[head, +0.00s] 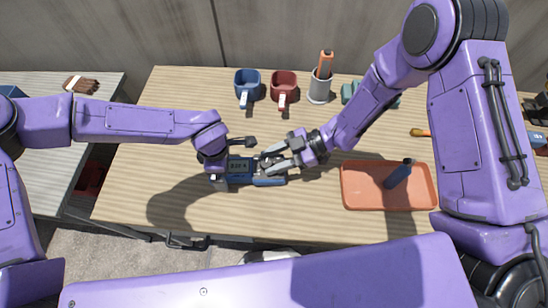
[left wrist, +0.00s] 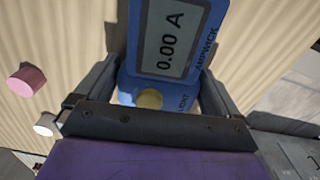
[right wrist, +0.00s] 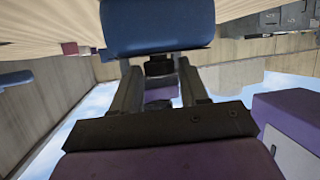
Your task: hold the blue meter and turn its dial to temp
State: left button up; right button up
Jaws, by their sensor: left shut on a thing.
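The blue meter (head: 240,168) is held above the wooden table. My left gripper (head: 220,172) is shut on its body. In the left wrist view, the meter (left wrist: 198,55) lies between the fingers; its grey display reads 0.00 A, and a round yellow button (left wrist: 149,98) sits below the display. My right gripper (head: 270,159) is at the meter's right end, its fingers apart. In the right wrist view, a blue body (right wrist: 155,25) lies beyond the fingers and a small dark thing shows between the tips. I cannot make out the dial or its setting.
A blue mug (head: 247,84), a red mug (head: 284,86) and a grey cup (head: 320,88) with an orange-handled tool stand at the back. The table's front left is clear.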

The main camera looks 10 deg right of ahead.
jog(key=c, duration=0.6)
jog(key=m+t, duration=0.1)
jog(key=t, duration=0.1)
jog(key=m+t, duration=0.2)
jog(key=s+m+t, duration=0.1)
jog(key=m+t, duration=0.1)
jog(key=shift+a+h, duration=0.15)
jog(key=shift+h, duration=0.25)
jog(key=shift+s+a+m+t+h, duration=0.15)
jog(key=shift+m+t+h, duration=0.45)
jog(key=shift+m+t, duration=0.5)
jog(key=shift+s+a+m+t+h, duration=0.15)
jog(key=shift+m+t+h, duration=0.45)
jog(key=shift+m+t, duration=0.5)
jog(key=shift+d, duration=0.1)
jog(key=o, duration=1.1)
